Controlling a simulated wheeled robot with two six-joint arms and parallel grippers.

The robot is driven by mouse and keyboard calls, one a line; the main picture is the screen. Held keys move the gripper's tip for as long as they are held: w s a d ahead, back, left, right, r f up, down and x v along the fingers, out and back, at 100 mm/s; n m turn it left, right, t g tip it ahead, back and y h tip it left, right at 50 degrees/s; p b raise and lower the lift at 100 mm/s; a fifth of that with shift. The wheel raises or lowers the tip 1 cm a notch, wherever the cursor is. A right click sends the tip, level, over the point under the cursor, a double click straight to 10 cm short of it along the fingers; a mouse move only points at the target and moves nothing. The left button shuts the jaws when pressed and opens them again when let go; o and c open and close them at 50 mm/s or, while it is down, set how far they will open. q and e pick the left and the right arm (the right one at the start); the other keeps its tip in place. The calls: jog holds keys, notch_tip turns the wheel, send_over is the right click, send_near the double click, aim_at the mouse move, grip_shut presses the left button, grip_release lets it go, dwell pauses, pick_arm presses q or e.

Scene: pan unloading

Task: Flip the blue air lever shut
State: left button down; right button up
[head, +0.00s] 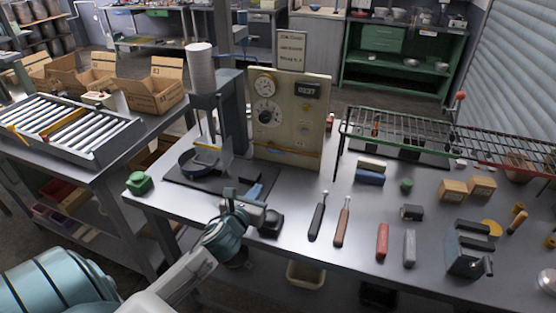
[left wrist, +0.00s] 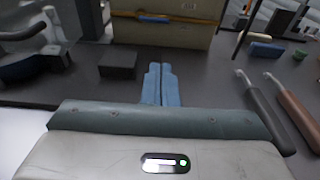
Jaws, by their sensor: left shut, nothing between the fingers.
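My left gripper (head: 257,190) is low over the front of the bench, just before the press and its gauge panel. Its two pale blue fingers are together with nothing between them, and they also show in the left wrist view (left wrist: 161,70). The cream gauge panel (head: 290,125) stands behind the fingers. My right gripper is not in view.
A small dark block (left wrist: 118,66) sits left of the fingers. A black-handled tool (head: 318,217) and a brown-handled tool (head: 342,220) lie to the right. A wire rack (head: 430,130) stands at the right.

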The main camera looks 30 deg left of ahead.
aim_at(276, 151)
pick_arm(q)
jog(key=p+x, duration=0.3)
jog(key=x, duration=1.5)
jog(key=shift+d, duration=0.1)
jog(key=shift+w+d+p, duration=0.1)
jog(key=shift+p, duration=0.2)
